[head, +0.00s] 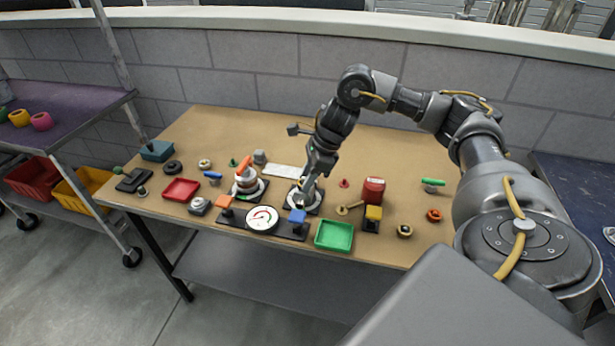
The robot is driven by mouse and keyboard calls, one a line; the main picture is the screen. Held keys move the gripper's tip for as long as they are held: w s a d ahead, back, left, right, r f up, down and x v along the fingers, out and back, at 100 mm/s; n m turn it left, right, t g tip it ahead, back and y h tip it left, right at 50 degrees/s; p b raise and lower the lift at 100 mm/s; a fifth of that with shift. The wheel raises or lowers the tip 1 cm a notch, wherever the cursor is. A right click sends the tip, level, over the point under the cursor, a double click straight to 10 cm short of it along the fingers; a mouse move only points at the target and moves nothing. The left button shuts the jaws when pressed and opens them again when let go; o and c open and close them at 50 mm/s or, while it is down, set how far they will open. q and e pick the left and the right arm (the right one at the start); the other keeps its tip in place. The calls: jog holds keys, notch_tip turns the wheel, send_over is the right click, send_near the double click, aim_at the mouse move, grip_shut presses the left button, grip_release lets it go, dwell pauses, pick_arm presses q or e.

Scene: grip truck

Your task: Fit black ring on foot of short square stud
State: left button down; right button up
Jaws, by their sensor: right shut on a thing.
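My right gripper (305,189) reaches down over a white round disc (291,201) on a dark plate, right of the table's middle. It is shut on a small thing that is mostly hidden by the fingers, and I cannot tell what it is. The short square stud cannot be made out for sure; the space over the disc is partly covered by the gripper. A black ring-like piece (172,167) lies at the left back of the tabletop, apart from the gripper. My left gripper is not in view.
The wooden table (400,160) holds a second white disc with an orange-handled piece (246,175), a round gauge (262,218), a red tray (181,190), a green tray (334,236) and a red block (374,190). The table's back right is clear.

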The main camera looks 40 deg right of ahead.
jog(key=shift+f, duration=0.2)
dwell(0.6)
jog(key=o, duration=1.4)
jog(key=shift+c, duration=0.2)
jog(key=shift+r, duration=0.1)
jog(key=shift+r+p, duration=0.4)
jog(key=shift+r, duration=0.2)
notch_tip(320, 180, up, 2)
jog(key=shift+r+p, duration=0.1)
jog(key=shift+p, duration=0.75)
jog(key=shift+r+p, duration=1.5)
jog(key=shift+r, duration=0.45)
